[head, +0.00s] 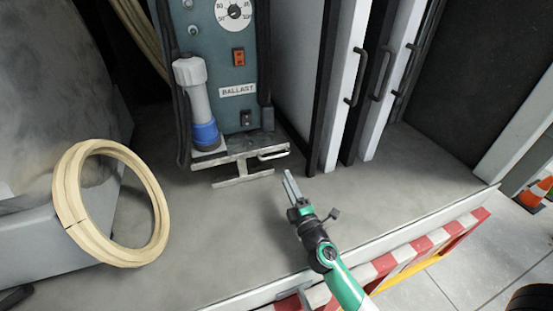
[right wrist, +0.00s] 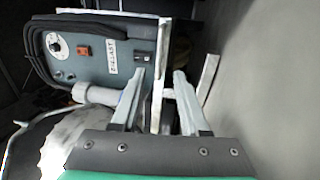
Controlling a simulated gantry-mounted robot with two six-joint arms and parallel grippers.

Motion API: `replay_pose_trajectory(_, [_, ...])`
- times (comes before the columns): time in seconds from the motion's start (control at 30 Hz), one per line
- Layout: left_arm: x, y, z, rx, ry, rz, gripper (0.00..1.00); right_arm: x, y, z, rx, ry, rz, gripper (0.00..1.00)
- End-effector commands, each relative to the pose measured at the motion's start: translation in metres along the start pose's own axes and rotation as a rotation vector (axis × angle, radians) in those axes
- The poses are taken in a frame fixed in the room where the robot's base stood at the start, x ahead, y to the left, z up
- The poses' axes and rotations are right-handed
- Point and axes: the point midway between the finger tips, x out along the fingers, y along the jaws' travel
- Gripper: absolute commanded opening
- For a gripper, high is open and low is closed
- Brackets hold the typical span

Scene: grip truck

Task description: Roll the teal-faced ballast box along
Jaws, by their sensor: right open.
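The teal-faced ballast box (head: 222,85) stands upright on the truck floor, with a dial, an orange switch and a BALLAST label. A metal bracket with a small bar handle (head: 274,154) projects low at its front. In the right wrist view the teal face (right wrist: 90,60) shows turned sideways. My right gripper (head: 288,174) is open and empty, just in front of the handle and below it in the picture. In the right wrist view its fingers (right wrist: 157,76) stand either side of the bracket's pale metal (right wrist: 160,85); contact cannot be told. My left gripper is not in view.
A cream hose coil (head: 70,200) leans at the left. A white and blue plug (head: 200,110) stands on the bracket. Tall white panels with dark handles (head: 353,78) stand right of the box. The floor in front is clear up to the red-and-white striped edge (head: 400,258).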

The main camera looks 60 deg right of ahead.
Motion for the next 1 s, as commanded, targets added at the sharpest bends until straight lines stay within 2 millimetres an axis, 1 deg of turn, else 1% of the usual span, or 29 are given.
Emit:
replay_pose_trajectory(0.17, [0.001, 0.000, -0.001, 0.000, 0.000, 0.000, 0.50, 0.034, 0.002, 0.000, 0.001, -0.001, 0.003, 0.45])
replay_pose_trajectory(0.3, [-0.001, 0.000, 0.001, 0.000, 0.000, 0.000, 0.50, 0.066, 0.001, 0.000, 0.001, -0.001, 0.004, 0.45])
replay_pose_trajectory(0.4, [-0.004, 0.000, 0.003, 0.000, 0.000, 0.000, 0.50, 0.086, 0.001, 0.000, 0.002, 0.000, 0.003, 0.45])
replay_pose_trajectory(0.5, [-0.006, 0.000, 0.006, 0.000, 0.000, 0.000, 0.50, 0.100, 0.000, 0.000, 0.002, 0.000, 0.003, 0.45])
replay_pose_trajectory(0.63, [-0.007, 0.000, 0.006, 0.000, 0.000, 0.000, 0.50, 0.108, 0.001, 0.000, 0.001, 0.000, 0.002, 0.45])
replay_pose_trajectory(0.87, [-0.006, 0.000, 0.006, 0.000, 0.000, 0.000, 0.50, 0.109, 0.001, 0.000, 0.001, 0.001, 0.002, 0.45])
replay_pose_trajectory(0.97, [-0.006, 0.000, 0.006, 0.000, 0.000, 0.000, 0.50, 0.109, 0.001, 0.000, 0.001, 0.001, 0.002, 0.28])
replay_pose_trajectory(1.0, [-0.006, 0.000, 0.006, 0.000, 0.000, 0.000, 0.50, 0.109, 0.001, 0.000, 0.001, 0.001, 0.002, 0.21])
